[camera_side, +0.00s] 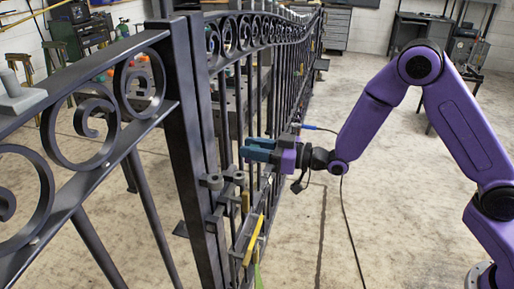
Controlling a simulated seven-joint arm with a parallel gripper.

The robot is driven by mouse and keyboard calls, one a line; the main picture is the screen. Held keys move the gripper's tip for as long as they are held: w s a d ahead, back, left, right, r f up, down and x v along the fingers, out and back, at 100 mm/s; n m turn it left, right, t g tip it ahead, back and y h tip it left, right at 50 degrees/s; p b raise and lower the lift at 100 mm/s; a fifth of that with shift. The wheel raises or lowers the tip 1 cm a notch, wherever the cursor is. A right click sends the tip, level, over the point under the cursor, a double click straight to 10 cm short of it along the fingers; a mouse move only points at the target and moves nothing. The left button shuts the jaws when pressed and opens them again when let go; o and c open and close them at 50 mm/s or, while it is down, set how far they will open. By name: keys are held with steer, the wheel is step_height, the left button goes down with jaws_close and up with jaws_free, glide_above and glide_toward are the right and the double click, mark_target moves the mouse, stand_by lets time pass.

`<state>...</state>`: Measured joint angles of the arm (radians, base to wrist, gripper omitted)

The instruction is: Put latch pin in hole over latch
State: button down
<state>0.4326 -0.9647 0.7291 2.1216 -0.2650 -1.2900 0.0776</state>
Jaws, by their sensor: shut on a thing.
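The black iron scroll gate (190,120) runs from the near left to the back. Its latch hardware (222,187), grey lugs and brackets, sits at the edge of the thick upright post. My gripper (250,151), with teal fingers, reaches left to the gate bars, above and right of the latch hardware. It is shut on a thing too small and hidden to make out. I cannot tell the latch pin apart from the fingers and bars, and the hole does not show clearly.
A yellow bar (253,240) slants on the gate below the latch hardware. A grey block (18,97) rests on the near gate rail. A thin cable hangs to the floor by my wrist. The concrete floor (400,220) right of the gate is mostly free.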

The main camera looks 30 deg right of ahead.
steer(key=shift+w+a+f, duration=0.3)
steer(key=shift+w+a, duration=0.5)
steer(key=shift+w+a+f, duration=0.3)
steer(key=shift+w+a, duration=0.45)
steer(key=shift+f, duration=1.15)
steer(key=shift+f, duration=0.1)
steer(key=shift+f, duration=1.5)
stand_by(0.9)
steer(key=c, duration=0.7)
jaws_free()
steer(key=shift+c, duration=0.2)
steer(key=v, duration=1.7)
steer(key=shift+s, duration=0.2)
steer(key=shift+d+r, duration=0.1)
